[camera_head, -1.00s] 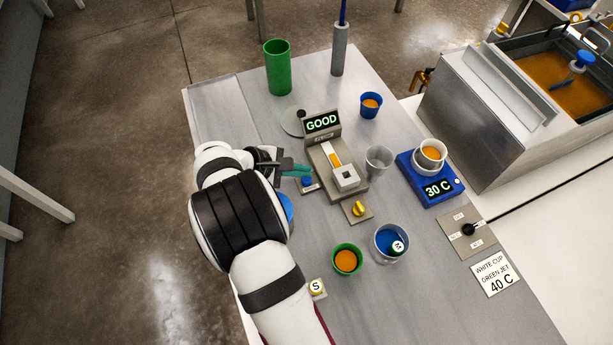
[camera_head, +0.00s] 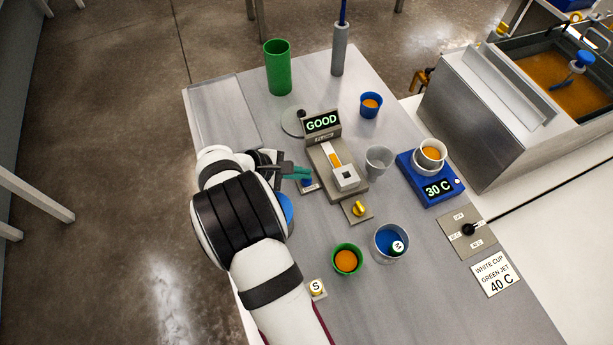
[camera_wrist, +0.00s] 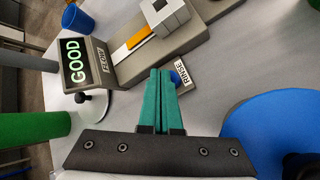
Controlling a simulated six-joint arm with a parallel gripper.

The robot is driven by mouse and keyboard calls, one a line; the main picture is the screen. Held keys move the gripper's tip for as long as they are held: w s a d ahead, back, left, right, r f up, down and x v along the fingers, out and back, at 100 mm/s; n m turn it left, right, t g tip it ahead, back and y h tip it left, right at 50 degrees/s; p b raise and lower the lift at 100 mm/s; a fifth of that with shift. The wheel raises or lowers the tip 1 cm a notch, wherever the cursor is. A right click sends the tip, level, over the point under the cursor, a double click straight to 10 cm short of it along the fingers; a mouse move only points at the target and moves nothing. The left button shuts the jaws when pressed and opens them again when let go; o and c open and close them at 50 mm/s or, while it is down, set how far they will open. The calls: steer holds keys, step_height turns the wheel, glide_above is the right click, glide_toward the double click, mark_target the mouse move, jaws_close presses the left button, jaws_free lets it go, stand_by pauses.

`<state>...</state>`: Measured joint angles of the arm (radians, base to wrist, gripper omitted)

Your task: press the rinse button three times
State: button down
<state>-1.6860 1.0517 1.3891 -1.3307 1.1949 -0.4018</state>
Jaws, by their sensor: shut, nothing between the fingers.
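The rinse button is a small blue button (camera_wrist: 176,77) on a grey plate with a white RINSE label (camera_wrist: 186,77), in front of the flow unit. In the head view the blue button (camera_head: 307,184) shows just below my fingertips, partly covered by them. My gripper (camera_wrist: 159,72) has its green fingers closed together with nothing between them. The gripper also shows in the head view (camera_head: 309,173), reaching in from the left.
The flow unit (camera_head: 322,123) reads GOOD. A yellow knob (camera_head: 358,209) and a clear cup (camera_head: 378,160) stand close to it. A green cylinder (camera_head: 277,68) stands behind.

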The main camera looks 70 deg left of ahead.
mark_target(302, 180)
steer(key=shift+f, duration=0.3)
stand_by(0.5)
steer(key=shift+r, duration=0.9)
steer(key=shift+r, duration=2.5)
step_height(302, 180, up, 4)
steer(key=shift+f, duration=0.1)
stand_by(0.4)
